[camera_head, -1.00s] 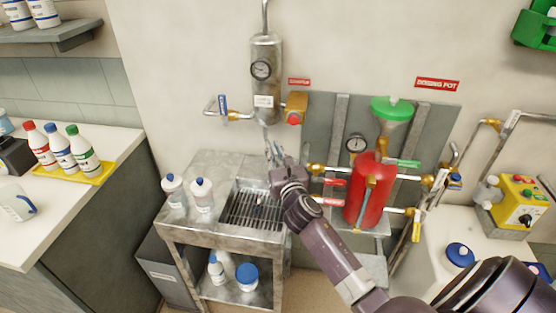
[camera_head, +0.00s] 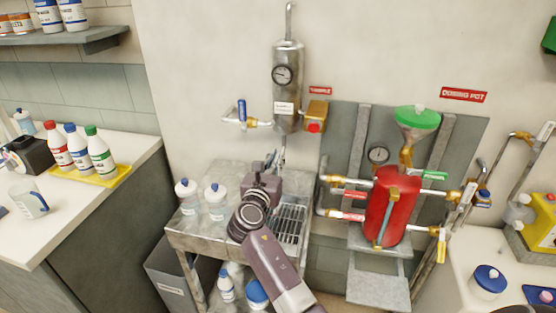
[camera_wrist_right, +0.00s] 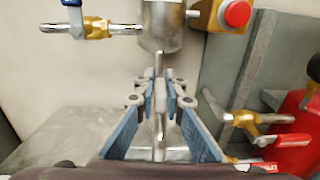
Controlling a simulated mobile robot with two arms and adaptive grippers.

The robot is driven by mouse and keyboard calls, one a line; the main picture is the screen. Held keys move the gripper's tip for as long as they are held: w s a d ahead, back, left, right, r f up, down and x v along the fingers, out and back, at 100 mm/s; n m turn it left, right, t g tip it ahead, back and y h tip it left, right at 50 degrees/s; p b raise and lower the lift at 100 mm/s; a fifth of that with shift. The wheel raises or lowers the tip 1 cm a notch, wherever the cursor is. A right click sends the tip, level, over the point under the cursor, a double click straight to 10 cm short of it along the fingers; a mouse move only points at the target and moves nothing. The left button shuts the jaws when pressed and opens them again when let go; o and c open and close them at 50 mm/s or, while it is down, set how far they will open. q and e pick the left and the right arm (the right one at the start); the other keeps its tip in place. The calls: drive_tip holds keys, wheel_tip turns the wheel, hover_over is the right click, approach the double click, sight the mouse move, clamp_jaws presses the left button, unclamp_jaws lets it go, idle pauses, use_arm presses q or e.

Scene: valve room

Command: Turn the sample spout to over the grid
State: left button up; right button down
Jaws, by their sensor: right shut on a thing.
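The sample cooler (camera_head: 288,95) is a grey metal cylinder on the wall with a round gauge. The thin metal sample spout (camera_head: 284,146) hangs from its bottom. It also shows in the right wrist view (camera_wrist_right: 159,125), passing down between my fingers. My right gripper (camera_head: 274,160) is shut on the spout below the cylinder; its fingertips show in the wrist view (camera_wrist_right: 161,78). The slotted grid (camera_head: 290,226) is set in the metal bench, to the right of my right wrist and partly hidden by it. I cannot tell where the spout's outlet points. My left gripper is not in view.
A blue-handled valve (camera_head: 241,110) and an orange box with a red button (camera_head: 314,127) flank the cylinder. White bottles (camera_head: 216,202) stand on the bench (camera_head: 195,241) left of my wrist. The red dosing pot (camera_head: 391,205) with its pipes is to the right.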

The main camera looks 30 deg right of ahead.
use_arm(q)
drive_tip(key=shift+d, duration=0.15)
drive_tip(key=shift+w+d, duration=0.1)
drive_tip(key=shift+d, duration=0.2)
use_arm(e)
drive_tip(key=c, duration=2)
unclamp_jaws()
drive_tip(key=shift+a, duration=0.1)
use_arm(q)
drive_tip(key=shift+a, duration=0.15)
use_arm(e)
drive_tip(key=v, duration=1.2)
drive_tip(key=shift+w, duration=0.1)
